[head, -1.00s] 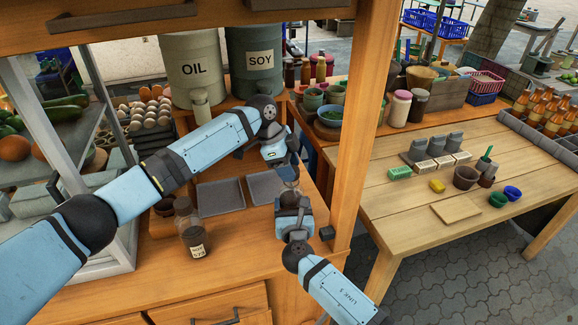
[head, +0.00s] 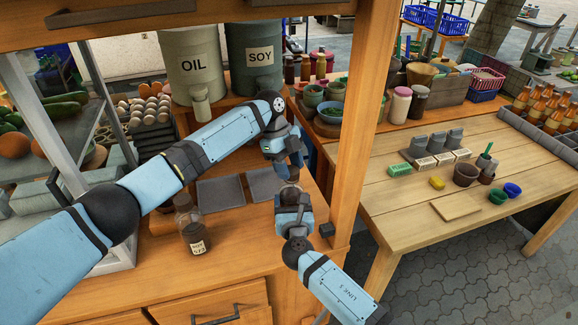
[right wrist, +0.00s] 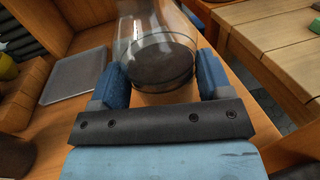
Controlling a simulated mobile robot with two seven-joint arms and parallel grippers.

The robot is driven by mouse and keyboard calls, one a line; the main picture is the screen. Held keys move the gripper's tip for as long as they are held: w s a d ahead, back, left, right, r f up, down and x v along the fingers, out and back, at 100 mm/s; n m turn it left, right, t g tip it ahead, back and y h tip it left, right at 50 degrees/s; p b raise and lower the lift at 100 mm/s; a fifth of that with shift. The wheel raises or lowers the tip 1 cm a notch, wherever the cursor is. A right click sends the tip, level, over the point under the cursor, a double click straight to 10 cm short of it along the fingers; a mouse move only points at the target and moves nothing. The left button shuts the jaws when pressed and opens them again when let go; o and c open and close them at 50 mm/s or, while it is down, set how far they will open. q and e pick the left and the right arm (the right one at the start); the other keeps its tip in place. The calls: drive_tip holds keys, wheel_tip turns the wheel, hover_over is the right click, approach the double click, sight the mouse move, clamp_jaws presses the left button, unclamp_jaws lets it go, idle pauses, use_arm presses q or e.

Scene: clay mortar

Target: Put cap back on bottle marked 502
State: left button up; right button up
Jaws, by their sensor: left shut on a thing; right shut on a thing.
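My right gripper (right wrist: 160,85) is shut around a clear glass bottle (right wrist: 155,28) with dark contents, between its blue fingers. In the head view the right gripper (head: 291,192) is low, and the bottle shows only as a small brownish patch (head: 289,184) above it. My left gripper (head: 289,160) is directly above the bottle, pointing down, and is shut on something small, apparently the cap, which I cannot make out. Whether it touches the bottle is unclear. The number 502 is not visible. Another bottle with a dark top and a white label (head: 192,232) stands on the counter to the left.
Grey trays (head: 221,192) lie on the counter behind the bottles. OIL (head: 192,65) and SOY (head: 255,55) containers stand at the back. A wooden post (head: 358,120) rises close to the right of my grippers. The front counter is mostly clear.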

use_arm(q)
drive_tip(key=m, duration=0.2)
drive_tip(key=m+g+y, duration=0.1)
drive_tip(key=m, duration=0.1)
drive_tip(key=shift+w+d, duration=0.15)
drive_tip(key=shift+d, duration=0.05)
drive_tip(key=m+y, duration=0.1)
drive_tip(key=m, duration=0.3)
drive_tip(key=shift+g+y, duration=0.3)
drive_tip(key=shift+y, duration=0.1)
drive_tip(key=m+y, duration=0.1)
drive_tip(key=m, duration=0.3)
drive_tip(key=m+y, duration=0.1)
drive_tip(key=m, duration=0.1)
drive_tip(key=shift+d+r+y, duration=0.1)
drive_tip(key=shift+d+y, duration=0.15)
drive_tip(key=shift+y, duration=0.05)
drive_tip(key=shift+m+t+y, duration=0.4)
drive_tip(key=shift+m, duration=1.1)
drive_tip(key=o, duration=0.9)
drive_tip(key=shift+r, duration=2.15)
